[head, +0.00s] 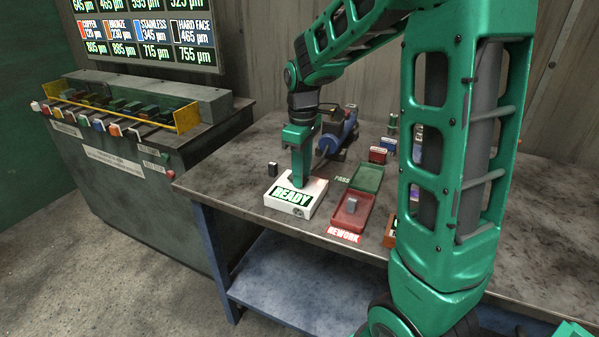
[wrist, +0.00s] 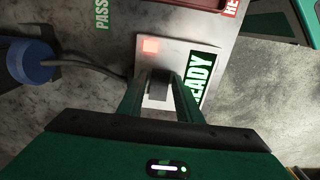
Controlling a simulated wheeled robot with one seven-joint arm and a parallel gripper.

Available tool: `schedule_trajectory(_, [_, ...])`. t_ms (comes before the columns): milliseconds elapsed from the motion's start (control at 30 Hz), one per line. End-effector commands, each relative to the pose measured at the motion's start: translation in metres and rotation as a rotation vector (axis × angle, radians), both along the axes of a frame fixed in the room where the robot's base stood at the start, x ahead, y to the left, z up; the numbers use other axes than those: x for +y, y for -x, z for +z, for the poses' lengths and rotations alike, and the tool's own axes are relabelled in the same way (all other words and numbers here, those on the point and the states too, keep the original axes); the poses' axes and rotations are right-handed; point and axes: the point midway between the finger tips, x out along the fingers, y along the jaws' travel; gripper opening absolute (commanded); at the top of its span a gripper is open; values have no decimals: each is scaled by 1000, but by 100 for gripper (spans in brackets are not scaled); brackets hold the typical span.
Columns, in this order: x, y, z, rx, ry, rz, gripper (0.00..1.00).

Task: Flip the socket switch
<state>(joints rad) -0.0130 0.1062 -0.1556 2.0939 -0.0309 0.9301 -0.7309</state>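I cannot make out a socket switch for certain in either view. My gripper (head: 301,180) points down over a white box (head: 313,206) whose green-lit display reads READY. In the wrist view, the fingers (wrist: 159,86) lie close on either side of a small grey block (wrist: 158,92) and seem shut on it, above or on the white box (wrist: 177,56). Whether the block touches the box is unclear. A blue tool (head: 338,132) with a dark cable lies behind my gripper.
A red REWORK tray (head: 341,222) holds a grey block (head: 352,204). A green PASS tray (head: 367,178) is behind it. A dark block (head: 272,169) stands left of the white box. A cabinet (head: 130,180) with several coloured levers stands left. The table's front left corner is bare.

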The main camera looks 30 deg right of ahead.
Motion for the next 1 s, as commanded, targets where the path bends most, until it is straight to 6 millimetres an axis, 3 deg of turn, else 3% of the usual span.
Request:
schedule_trajectory(33, [0, 0, 0, 0, 0, 0, 18])
schedule_trajectory(100, [0, 0, 0, 0, 0, 0, 2])
schedule_trajectory(133, [0, 0, 0, 0, 0, 0, 1])
schedule_trajectory(1000, [6, -12, 3, 294, 212, -3, 1])
